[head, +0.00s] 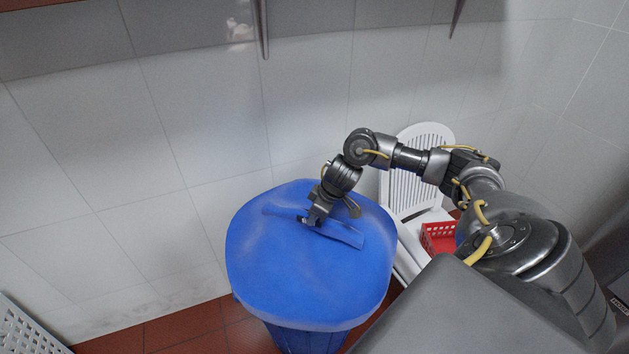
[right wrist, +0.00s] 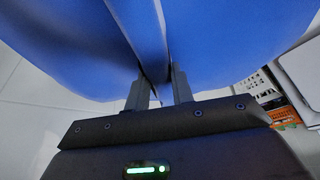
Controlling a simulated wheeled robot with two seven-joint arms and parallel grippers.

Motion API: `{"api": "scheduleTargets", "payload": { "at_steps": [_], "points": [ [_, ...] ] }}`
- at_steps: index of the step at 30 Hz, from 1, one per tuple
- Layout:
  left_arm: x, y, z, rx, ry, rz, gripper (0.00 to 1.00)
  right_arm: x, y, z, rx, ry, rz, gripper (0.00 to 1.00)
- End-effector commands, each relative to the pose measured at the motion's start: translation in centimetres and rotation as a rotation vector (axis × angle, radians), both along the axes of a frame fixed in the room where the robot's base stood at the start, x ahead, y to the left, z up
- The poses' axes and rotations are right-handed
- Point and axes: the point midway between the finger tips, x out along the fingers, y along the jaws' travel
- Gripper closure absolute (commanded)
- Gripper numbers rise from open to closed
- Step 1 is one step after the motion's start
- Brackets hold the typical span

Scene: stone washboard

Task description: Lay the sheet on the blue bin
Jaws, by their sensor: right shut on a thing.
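The blue sheet (head: 290,275) is a wide, rounded, lid-like piece with a raised strip (head: 342,234) across its top. It lies over the top of the blue bin (head: 305,341), whose lower body shows beneath the sheet's front edge. The bin's rim is hidden, so I cannot tell whether the sheet rests fully on it. My right gripper (head: 309,221) is above the middle of the sheet, shut on the raised strip. In the right wrist view the two fingers (right wrist: 162,88) pinch this thin blue strip (right wrist: 143,35). My left gripper is not in view.
A white chair (head: 420,165) stands behind and right of the bin, with a red basket (head: 438,237) by its seat. The tiled wall (head: 180,130) is close behind. A white perforated object (head: 25,332) is at the lower left. Red floor (head: 190,327) shows in front.

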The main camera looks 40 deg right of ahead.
Motion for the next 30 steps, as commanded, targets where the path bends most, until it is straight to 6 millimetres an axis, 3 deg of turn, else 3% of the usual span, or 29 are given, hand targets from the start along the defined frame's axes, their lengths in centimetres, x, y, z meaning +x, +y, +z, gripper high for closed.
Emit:
{"api": "scheduleTargets", "payload": {
  "at_steps": [11,23,24,28,30],
  "points": [
    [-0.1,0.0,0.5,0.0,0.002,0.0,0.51,0.6,-0.1,-3.3,0.001,-0.002,0.0,1.0],
    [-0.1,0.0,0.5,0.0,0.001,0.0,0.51,0.6,-0.1,-3.7,0.001,-0.004,-0.001,1.0],
    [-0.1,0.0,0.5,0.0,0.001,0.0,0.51,0.5,-0.1,-3.9,0.0,0.0,0.0,0.73],
    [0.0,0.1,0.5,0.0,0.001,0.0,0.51,0.5,-0.1,-3.9,0.0,0.0,0.0,0.56],
    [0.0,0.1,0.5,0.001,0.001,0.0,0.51,0.5,-0.1,-3.8,0.0,0.0,0.0,0.55]
  ]
}}
